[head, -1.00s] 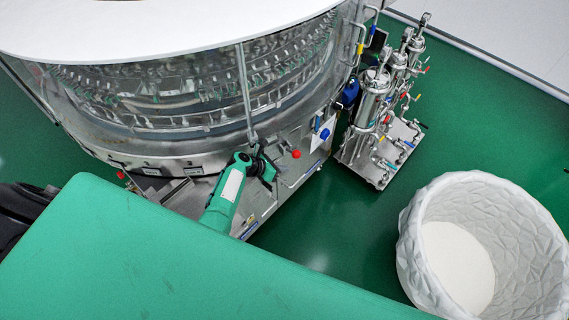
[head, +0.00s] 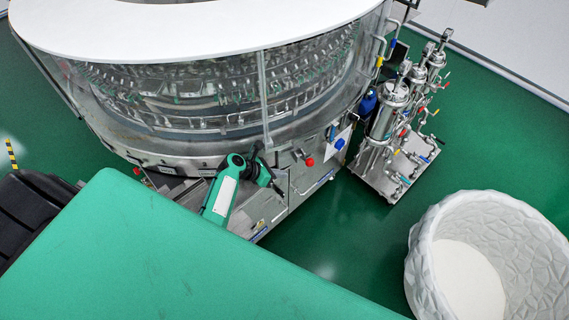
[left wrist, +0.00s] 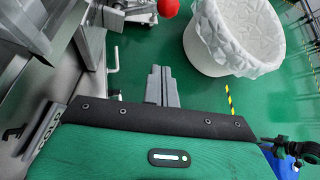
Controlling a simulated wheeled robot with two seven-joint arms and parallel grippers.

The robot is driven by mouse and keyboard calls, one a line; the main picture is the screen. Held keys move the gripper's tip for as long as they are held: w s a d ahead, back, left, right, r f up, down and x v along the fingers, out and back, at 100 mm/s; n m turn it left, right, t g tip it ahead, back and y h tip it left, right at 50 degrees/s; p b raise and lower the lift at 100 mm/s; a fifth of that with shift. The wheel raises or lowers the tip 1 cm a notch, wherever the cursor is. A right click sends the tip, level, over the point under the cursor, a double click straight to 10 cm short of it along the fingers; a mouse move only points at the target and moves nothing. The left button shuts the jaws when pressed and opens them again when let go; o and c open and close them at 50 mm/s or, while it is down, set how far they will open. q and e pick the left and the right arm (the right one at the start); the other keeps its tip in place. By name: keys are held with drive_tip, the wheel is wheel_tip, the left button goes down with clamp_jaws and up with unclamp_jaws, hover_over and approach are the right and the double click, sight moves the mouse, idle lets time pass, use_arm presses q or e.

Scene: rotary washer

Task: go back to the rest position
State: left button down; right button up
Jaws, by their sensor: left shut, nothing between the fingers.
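The round rotary washer (head: 200,160), with a white top and glass walls, fills the upper left of the head view. My left gripper (head: 277,190) is in front of its metal base, below and left of the red knob (head: 309,161). In the left wrist view its two grey fingers (left wrist: 161,84) are together, with nothing between them and green floor beyond. The red knob also shows at the top of that view (left wrist: 168,8), apart from the fingers. My right gripper is not in view.
A white bin (head: 435,255) with a faceted surface stands at the right. A metal filter unit (head: 388,125) with coloured valve handles stands beside the washer. A black object (head: 35,205) is at the left edge. Green floor is clear between washer and bin.

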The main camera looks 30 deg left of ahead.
use_arm(q)
drive_tip(key=s+d+f+m+g+y, duration=0.2)
drive_tip(key=s+f+m+g+y, duration=0.3)
drive_tip(key=s+f+m, duration=1.45)
drive_tip(key=s+f+m+y, duration=0.1)
drive_tip(key=s+f+m, duration=0.3)
drive_tip(key=s, duration=0.6)
drive_tip(key=s+f+m+g, duration=0.1)
drive_tip(key=s+f+m, duration=0.3)
drive_tip(key=s, duration=0.5)
drive_tip(key=s+f+m+y, duration=0.1)
drive_tip(key=s+f+m, duration=0.3)
drive_tip(key=s, duration=0.6)
drive_tip(key=shift+s+f+m+g+y, duration=0.3)
drive_tip(key=shift+f+m+g, duration=0.1)
drive_tip(key=shift+m, duration=0.25)
